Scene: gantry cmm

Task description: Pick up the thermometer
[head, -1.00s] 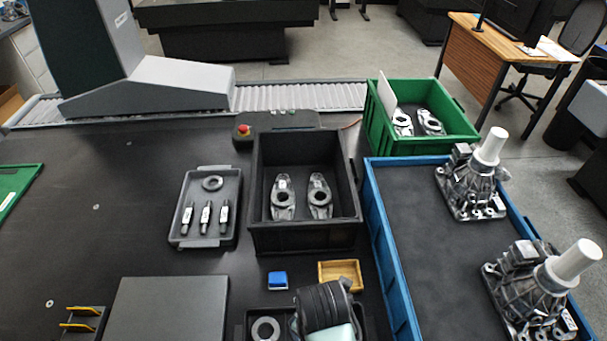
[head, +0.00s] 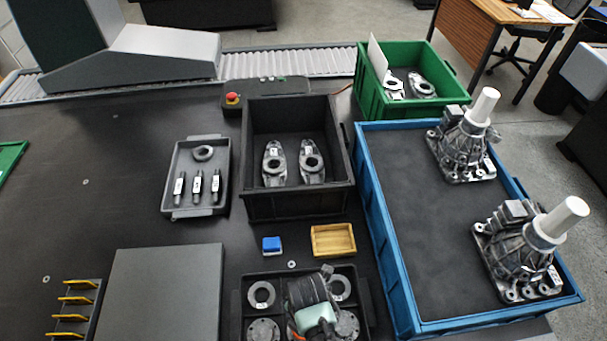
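I cannot make out a thing that is clearly a thermometer. A dark ribbed part with a pale green piece at the bottom centre appears to be the end of my arm, my gripper (head: 312,312). It is over the black parts tray (head: 237,318) and hides part of it. No fingertips can be made out, so I cannot tell whether it is open, shut or holding something. A small orange bit shows at its left side. The tray holds ring-shaped and round flanged metal parts.
A blue box (head: 271,244) and a yellow tray (head: 333,240) lie behind the parts tray. A black bin (head: 300,207) with two metal parts, a grey tray (head: 192,213) with labelled pins, a large blue bin (head: 385,240) and a grey slab (head: 165,290) surround them.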

